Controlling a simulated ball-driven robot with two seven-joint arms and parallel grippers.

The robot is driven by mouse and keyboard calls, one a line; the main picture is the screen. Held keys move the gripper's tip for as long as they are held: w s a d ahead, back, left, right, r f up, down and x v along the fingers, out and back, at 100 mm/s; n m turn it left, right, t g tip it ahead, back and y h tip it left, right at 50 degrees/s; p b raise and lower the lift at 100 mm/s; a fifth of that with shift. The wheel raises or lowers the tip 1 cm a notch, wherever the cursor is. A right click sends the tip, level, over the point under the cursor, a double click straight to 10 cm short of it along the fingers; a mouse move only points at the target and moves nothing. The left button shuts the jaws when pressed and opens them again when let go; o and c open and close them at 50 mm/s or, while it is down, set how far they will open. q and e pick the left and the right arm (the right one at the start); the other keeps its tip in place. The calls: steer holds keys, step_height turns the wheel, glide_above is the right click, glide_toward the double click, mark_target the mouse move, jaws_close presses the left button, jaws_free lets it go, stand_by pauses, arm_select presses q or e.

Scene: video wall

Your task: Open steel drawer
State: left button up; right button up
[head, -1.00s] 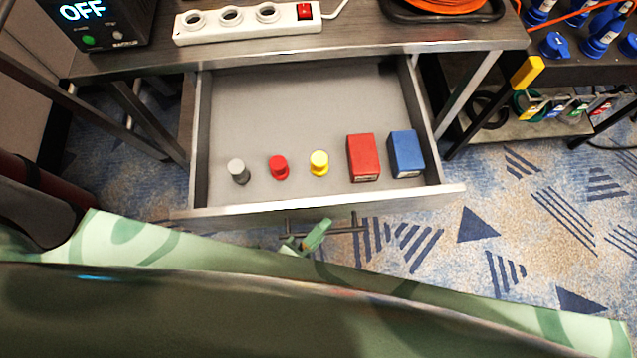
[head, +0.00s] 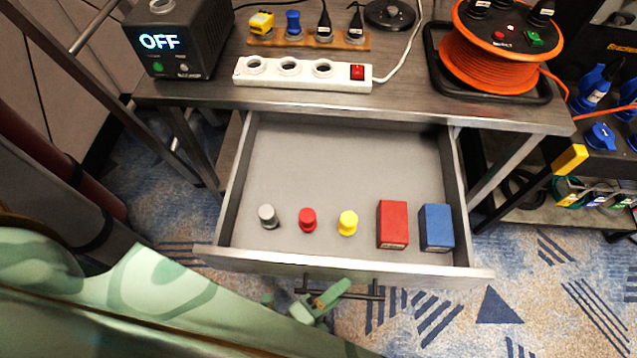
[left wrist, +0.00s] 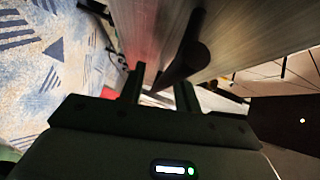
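The steel drawer (head: 345,264) is pulled well out from under the metal bench, and its grey inside shows. Its dark bar handle (head: 370,293) is on the front face, partly covered by my left gripper (head: 318,303). In the left wrist view, the handle (left wrist: 192,50) runs close to the gap between the two fingers of my left gripper (left wrist: 160,92). The fingers stand apart. I cannot tell whether they touch the bar. My right gripper is not in view.
In the drawer are a grey (head: 268,216), a red (head: 307,219) and a yellow knob (head: 347,222), plus a red box (head: 392,224) and a blue box (head: 436,227). On the bench (head: 410,107) are a power strip (head: 300,81) and an orange cable reel (head: 490,60). Carpet is free at right.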

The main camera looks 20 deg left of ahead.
arm_select(q)
steer(key=p+v, duration=0.2)
steer(key=v, duration=1.4)
steer(key=shift+s+p, duration=0.2)
steer(key=shift+p, duration=0.15)
steer(key=shift+a+f, duration=0.1)
